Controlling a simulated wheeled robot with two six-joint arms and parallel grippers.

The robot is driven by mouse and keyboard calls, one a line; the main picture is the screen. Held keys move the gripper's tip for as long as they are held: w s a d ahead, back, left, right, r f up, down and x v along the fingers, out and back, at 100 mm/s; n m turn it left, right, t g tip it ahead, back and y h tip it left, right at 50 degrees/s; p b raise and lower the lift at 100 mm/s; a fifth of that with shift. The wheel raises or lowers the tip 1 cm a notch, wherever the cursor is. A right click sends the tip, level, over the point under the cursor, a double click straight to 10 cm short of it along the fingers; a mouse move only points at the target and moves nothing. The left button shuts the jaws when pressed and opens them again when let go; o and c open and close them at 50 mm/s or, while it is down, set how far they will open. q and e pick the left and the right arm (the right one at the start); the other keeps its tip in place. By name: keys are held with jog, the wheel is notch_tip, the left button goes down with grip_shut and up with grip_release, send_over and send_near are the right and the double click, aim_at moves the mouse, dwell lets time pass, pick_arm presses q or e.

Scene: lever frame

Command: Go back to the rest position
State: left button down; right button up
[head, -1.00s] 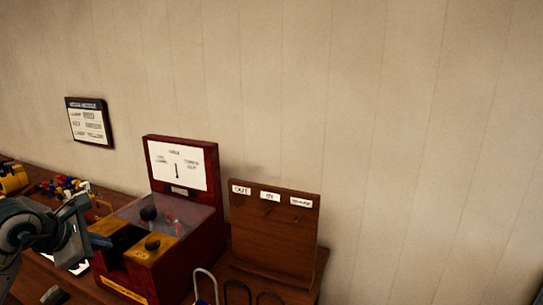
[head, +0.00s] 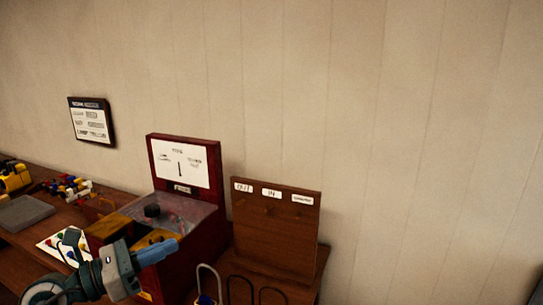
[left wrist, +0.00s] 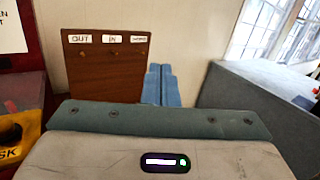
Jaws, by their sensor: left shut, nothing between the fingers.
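My left gripper (head: 158,252) comes in from the lower left in the head view, in front of the red box (head: 206,240) with yellow top parts and black knobs. Its blue fingers are together with nothing between them, and they hide part of the box's front. In the left wrist view the fingers (left wrist: 160,85) point ahead, to the right of the wooden board (left wrist: 104,68) in that picture. My right gripper is in neither view.
The wooden board with OUT and IN labels (head: 276,228) stands right of the box, with padlock-like loops (head: 240,288) before it. A grey slab (head: 24,213), a card with coloured dots (head: 60,246) and small coloured parts (head: 72,187) lie to the left. A framed chart (head: 91,121) hangs on the wall.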

pick_arm(q)
jog(key=s+a+f+n+t+y, duration=0.1)
jog(key=a+f+n+t+y, duration=0.2)
jog(key=a+n+t+y, duration=0.9)
jog(key=s+d+f+n+y, duration=0.15)
jog(key=n+y, duration=0.35)
jog(key=n, duration=1.4)
jog(key=s+a+f+n+g+y, duration=0.25)
jog(key=f+n+g, duration=0.25)
jog(key=f, duration=0.3)
jog(key=s+a+f+n+g+y, duration=0.1)
jog(key=s+f+n+g, duration=0.3)
jog(key=f, duration=0.4)
jog(key=s+d+f+n+g+h, duration=0.2)
jog(key=s+d+f+g, duration=0.25)
jog(key=s+f, duration=0.35)
jog(key=s+d+f+n+g+h, duration=0.2)
jog(key=s+d+f+n+g, duration=0.1)
jog(key=s+f+g, duration=0.5)
notch_tip(320, 180, down, 28)
jog(key=a, duration=0.3)
jog(key=s+a+f, duration=0.1)
jog(key=s+f, duration=1.9)
jog(key=shift+a+f, duration=0.15)
jog(key=shift+f, duration=0.1)
